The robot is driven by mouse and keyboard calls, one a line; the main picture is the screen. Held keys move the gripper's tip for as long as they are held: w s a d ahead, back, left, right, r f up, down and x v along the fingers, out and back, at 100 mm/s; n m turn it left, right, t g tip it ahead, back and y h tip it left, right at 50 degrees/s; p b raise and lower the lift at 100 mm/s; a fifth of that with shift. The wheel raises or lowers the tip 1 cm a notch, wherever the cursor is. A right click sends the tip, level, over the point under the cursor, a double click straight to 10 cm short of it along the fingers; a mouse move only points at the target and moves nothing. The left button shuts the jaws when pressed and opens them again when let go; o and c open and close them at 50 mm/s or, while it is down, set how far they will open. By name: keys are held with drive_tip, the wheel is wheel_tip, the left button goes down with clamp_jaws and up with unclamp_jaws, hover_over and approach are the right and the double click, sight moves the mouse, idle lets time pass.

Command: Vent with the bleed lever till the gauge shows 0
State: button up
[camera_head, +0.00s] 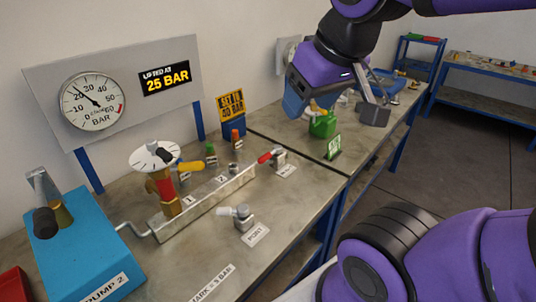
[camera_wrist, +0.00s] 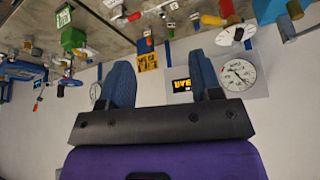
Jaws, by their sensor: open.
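The round gauge (camera_head: 93,101) hangs on a grey wall board, its needle between 20 and 30; it also shows, upside down, in the wrist view (camera_wrist: 238,75). A red-handled valve (camera_head: 273,157) sits at the manifold's far end. I cannot tell for certain which is the bleed lever. My gripper (camera_head: 338,98) is open and empty, above the far bench and away from both levers. Its two fingers also show in the wrist view (camera_wrist: 164,82).
A brass fitting (camera_head: 163,190) with a white dial and yellow lever stands on the manifold (camera_head: 210,204). A blue pump box (camera_head: 85,255) is at the left.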

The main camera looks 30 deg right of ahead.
idle(0.5)
drive_tip(key=shift+w, duration=0.1)
drive_tip(key=shift+c, duration=0.6)
drive_tip(key=m+g, duration=0.8)
drive_tip(key=m, duration=0.7)
hover_over(269, 155)
drive_tip(key=w+a, duration=0.2)
drive_tip(key=w, duration=0.2)
drive_tip(key=w+f+x, duration=0.1)
drive_tip(key=w+x, duration=0.2)
drive_tip(key=x, duration=1)
drive_tip(key=w+f+x, duration=0.1)
drive_tip(key=w+x, duration=0.2)
drive_tip(key=x, duration=0.9)
drive_tip(key=shift+h, duration=0.4)
drive_tip(key=x, duration=1)
drive_tip(key=shift+s, duration=0.3)
